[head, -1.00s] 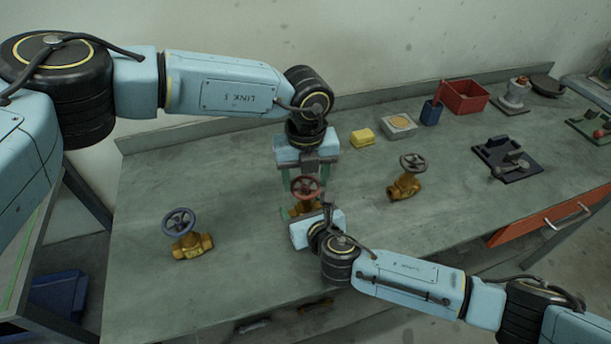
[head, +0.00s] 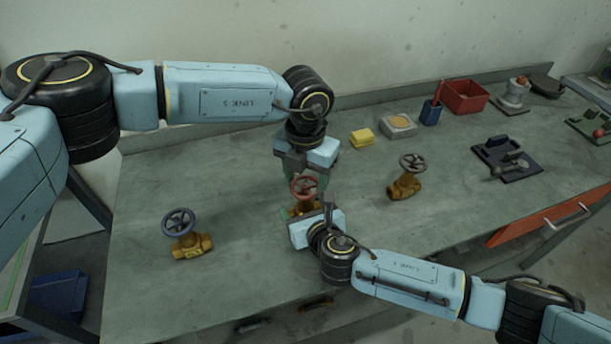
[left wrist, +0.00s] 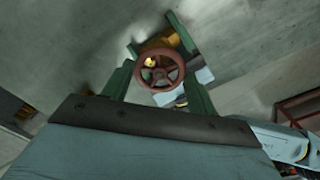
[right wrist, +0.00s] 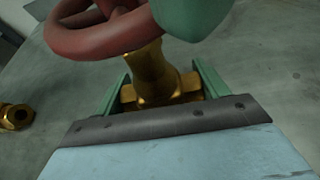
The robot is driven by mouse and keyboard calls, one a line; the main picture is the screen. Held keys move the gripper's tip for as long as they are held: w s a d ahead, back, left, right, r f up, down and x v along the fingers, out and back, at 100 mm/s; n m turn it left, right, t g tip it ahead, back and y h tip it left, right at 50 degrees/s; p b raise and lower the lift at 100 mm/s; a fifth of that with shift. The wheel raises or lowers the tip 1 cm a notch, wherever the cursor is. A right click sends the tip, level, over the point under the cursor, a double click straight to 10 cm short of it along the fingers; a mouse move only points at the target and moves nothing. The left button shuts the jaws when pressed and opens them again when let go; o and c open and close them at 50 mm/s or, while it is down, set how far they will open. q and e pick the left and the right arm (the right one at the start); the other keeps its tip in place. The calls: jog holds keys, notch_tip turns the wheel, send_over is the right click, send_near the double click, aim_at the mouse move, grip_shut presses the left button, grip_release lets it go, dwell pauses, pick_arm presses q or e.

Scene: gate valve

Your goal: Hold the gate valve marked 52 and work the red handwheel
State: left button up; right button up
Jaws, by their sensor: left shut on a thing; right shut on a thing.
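The brass gate valve (head: 304,208) with the red handwheel (head: 305,187) stands upright on the workbench, partly hidden by my grippers. No number is readable on it. My left gripper (head: 300,184) comes down from behind and above. In the left wrist view its green fingers lie on either side of the red handwheel (left wrist: 160,68), shut on its rim. My right gripper (head: 304,213) comes from the front. In the right wrist view its green fingers are shut on the brass valve body (right wrist: 150,75), below the wheel, and a green left finger shows above.
A brass valve with a blue-grey handwheel (head: 188,240) stands to the left, another with a grey handwheel (head: 406,182) to the right. A yellow block (head: 362,137), a tray (head: 398,125), a blue cup (head: 431,113) and a red bin (head: 466,97) stand behind.

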aim_at(305, 185)
jog(key=shift+d, duration=0.1)
dwell(0.4)
pick_arm(q)
jog(key=o, duration=1)
notch_tip(305, 185, up, 12)
pick_arm(e)
jog(key=o, duration=1.4)
jog(key=shift+o, duration=0.2)
